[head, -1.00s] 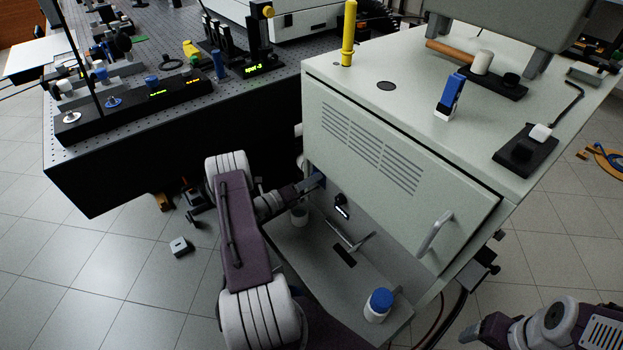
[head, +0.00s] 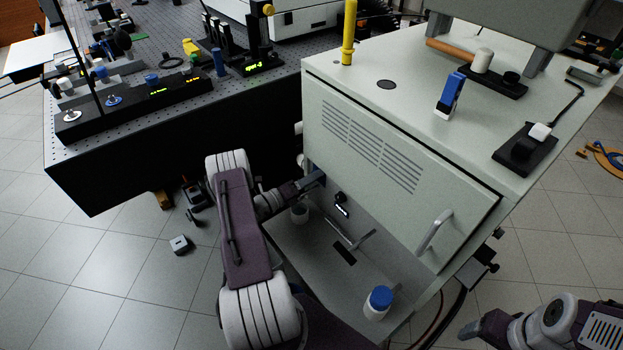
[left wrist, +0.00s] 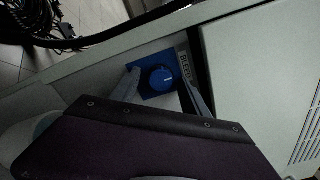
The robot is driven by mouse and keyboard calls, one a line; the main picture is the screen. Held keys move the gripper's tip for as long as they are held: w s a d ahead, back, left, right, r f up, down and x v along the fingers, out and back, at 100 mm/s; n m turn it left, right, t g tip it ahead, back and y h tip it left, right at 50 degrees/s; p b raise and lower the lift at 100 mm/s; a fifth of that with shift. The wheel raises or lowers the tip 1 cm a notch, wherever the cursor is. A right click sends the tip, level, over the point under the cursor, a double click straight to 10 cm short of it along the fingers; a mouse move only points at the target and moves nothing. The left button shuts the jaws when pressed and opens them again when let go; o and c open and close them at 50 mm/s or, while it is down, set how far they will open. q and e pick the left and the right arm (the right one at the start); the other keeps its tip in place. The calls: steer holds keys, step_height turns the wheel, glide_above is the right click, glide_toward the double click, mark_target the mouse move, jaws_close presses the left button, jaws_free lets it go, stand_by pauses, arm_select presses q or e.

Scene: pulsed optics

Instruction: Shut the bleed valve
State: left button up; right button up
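The bleed valve shows in the left wrist view as a round blue knob (left wrist: 163,78) with a pale pointer line, on a blue square plate. A label reading BLEED (left wrist: 184,62) is beside it. My left gripper (left wrist: 162,92) is open, with one grey finger on each side of the knob; contact is not clear. In the head view my left gripper (head: 314,180) reaches the left end of the cabinet's recess, and the knob is hidden there. My right gripper (head: 474,331) is at the lower right, away from the cabinet, and its opening is unclear.
The pale cabinet (head: 400,165) has a vented door with a handle (head: 434,232) above the recess. An optical table (head: 130,150) stands at left.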

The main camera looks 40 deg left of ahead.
arm_select(q)
steer(key=p+v, duration=0.1)
steer(key=v, duration=0.8)
steer(key=shift+p, duration=0.3)
steer(key=shift+s, duration=0.1)
